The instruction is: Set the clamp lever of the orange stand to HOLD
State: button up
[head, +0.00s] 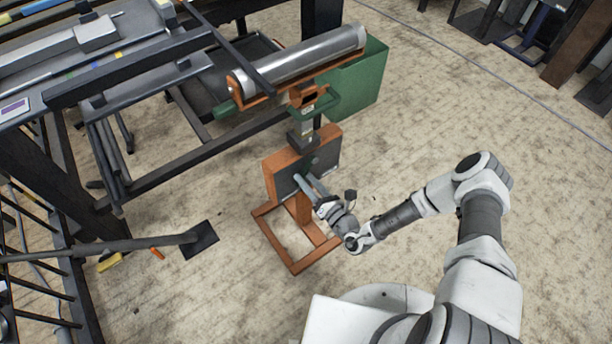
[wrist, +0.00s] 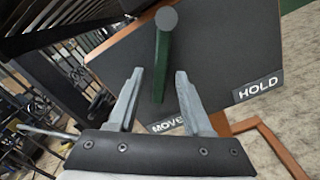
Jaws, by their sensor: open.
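The orange stand (head: 281,178) stands on the floor in the middle of the head view, with a dark panel on its face. In the wrist view the panel (wrist: 220,55) bears a MOVE label (wrist: 168,127) and a HOLD label (wrist: 258,88) to its right. The green clamp lever (wrist: 162,75) runs down from a grey round hub (wrist: 166,19) towards MOVE. My gripper (wrist: 160,73) is open, with one finger on each side of the lever. I cannot tell whether either finger touches it. In the head view my gripper (head: 302,180) is at the panel.
A metal roll (head: 300,60) lies in an orange cradle above the stand, beside a green box (head: 355,85). A dark metal frame (head: 160,85) fills the left. The stand's orange foot frame (head: 290,262) lies on the floor. The carpet to the right is largely clear.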

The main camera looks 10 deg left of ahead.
dwell(0.3)
grip_shut()
jog(key=shift+a, duration=0.1)
dwell(1.2)
